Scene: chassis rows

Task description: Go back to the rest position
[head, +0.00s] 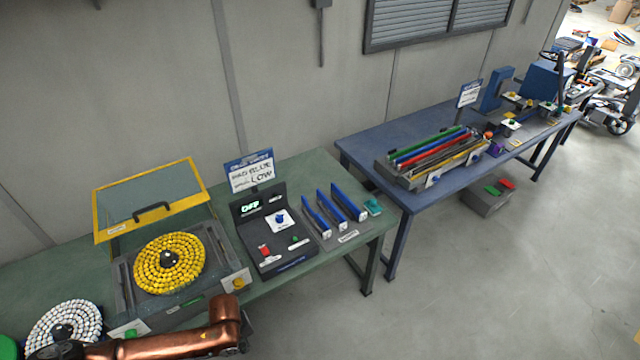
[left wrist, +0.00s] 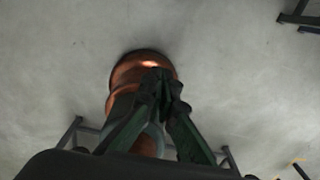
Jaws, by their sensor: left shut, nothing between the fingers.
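My left arm's copper links (head: 165,345) come in along the bottom left of the head view, low in front of the green table's near edge. My left gripper (left wrist: 166,85) shows in the left wrist view with its dark green fingers together at the tips. Nothing is between them. Behind the fingers is a copper part of my own body, with grey floor around it. In the head view I cannot make out the left fingertips clearly. My right gripper is in neither view.
The green table (head: 325,165) bears a yellow-framed open lid (head: 150,200), a yellow disc stack (head: 168,262), a black control panel (head: 268,235) and several blue bars. A blue table (head: 370,150) with coloured rods stands right. Floor (head: 480,290) at the lower right is clear.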

